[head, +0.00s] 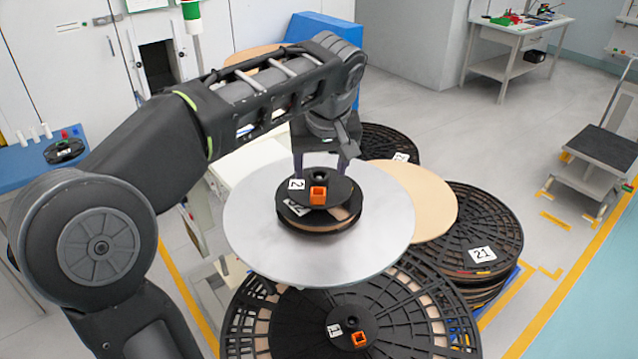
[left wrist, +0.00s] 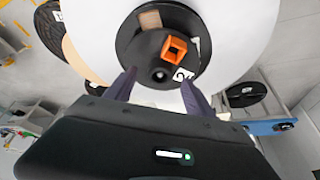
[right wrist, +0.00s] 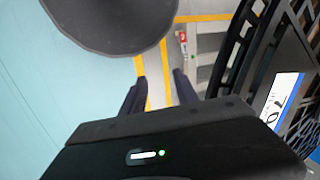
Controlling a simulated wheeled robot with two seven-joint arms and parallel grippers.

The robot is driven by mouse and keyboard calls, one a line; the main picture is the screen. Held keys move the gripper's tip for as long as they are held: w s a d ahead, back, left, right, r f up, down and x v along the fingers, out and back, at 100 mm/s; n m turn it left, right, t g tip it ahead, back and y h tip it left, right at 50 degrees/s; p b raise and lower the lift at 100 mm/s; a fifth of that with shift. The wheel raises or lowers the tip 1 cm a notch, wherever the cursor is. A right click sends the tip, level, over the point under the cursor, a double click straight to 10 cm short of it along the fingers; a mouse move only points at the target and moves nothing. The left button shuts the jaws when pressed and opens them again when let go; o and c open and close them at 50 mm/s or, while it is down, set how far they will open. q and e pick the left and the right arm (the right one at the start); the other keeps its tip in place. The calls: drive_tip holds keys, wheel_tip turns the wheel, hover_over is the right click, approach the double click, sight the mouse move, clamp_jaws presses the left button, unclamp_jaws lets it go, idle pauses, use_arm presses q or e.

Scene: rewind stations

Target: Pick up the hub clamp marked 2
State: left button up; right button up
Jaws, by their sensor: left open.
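The hub clamp marked 2 (head: 335,190) is a black disc with an orange block and a white label. It sits on a small black reel (head: 320,224) in the middle of a round silver plate (head: 250,215). My left gripper (head: 321,165) is open above the clamp's far side. In the left wrist view the clamp (left wrist: 150,50) lies just beyond and between the open fingertips (left wrist: 158,80); I cannot tell whether they touch it. My right gripper (right wrist: 159,80) is open and empty, with floor behind it.
Another hub clamp (head: 341,323), with an orange block and a label seemingly reading 1, lies on a big black reel (head: 265,335) in front. Black reels marked 21 (head: 485,225) are stacked at right beside a tan disc (head: 435,200). A blue table (head: 25,165) stands at left.

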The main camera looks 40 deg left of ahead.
use_arm(q)
drive_tip(key=shift+x, duration=1.35)
drive_tip(key=shift+c, duration=0.2)
clamp_jaws()
drive_tip(key=shift+r, duration=0.1)
